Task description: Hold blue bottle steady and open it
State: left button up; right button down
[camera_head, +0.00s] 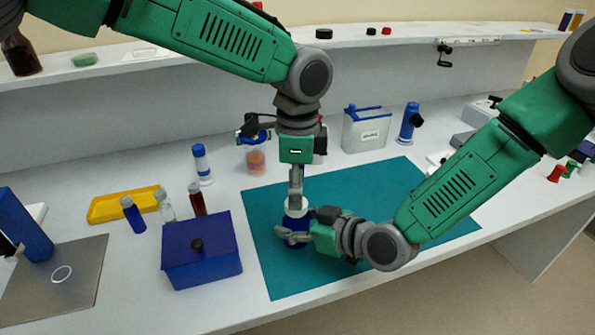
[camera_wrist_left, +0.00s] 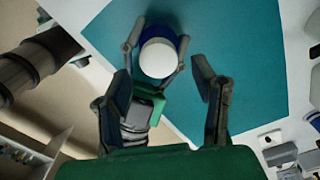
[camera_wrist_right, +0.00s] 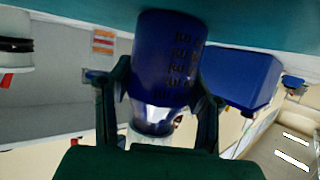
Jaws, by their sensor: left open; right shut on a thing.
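The blue bottle (camera_head: 293,241) with a white cap (camera_head: 297,203) stands upright at the teal mat (camera_head: 345,250). My right gripper (camera_head: 297,234) is shut on the bottle's body from the right. In the right wrist view, its fingers lie on both sides of the marked blue body (camera_wrist_right: 168,58); the picture is upside down. My left gripper (camera_head: 296,196) points down over the cap. In the left wrist view, the fingers of my left gripper (camera_wrist_left: 163,85) are spread, with the white cap (camera_wrist_left: 158,58) beyond them. Whether they touch the cap is unclear.
A blue box (camera_head: 205,265) with a black knob stands left of the mat. A jar (camera_head: 255,158) and a grey container (camera_head: 366,130) stand behind the mat. The mat's right part is clear.

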pick_arm(q)
jog(key=shift+f, duration=1.95)
pick_arm(e)
jog(key=shift+f, duration=0.1)
pick_arm(q)
jog(key=c, duration=1.2)
jog(key=n, duration=0.3)
jog(key=shift+r+n, duration=0.1)
jog(key=shift+n, duration=0.3)
jog(key=n, duration=0.6)
jog(key=shift+s+r, duration=0.1)
jog(key=shift+s, duration=0.1)
jog(key=shift+r, duration=0.15)
jog(key=shift+r, duration=0.9)
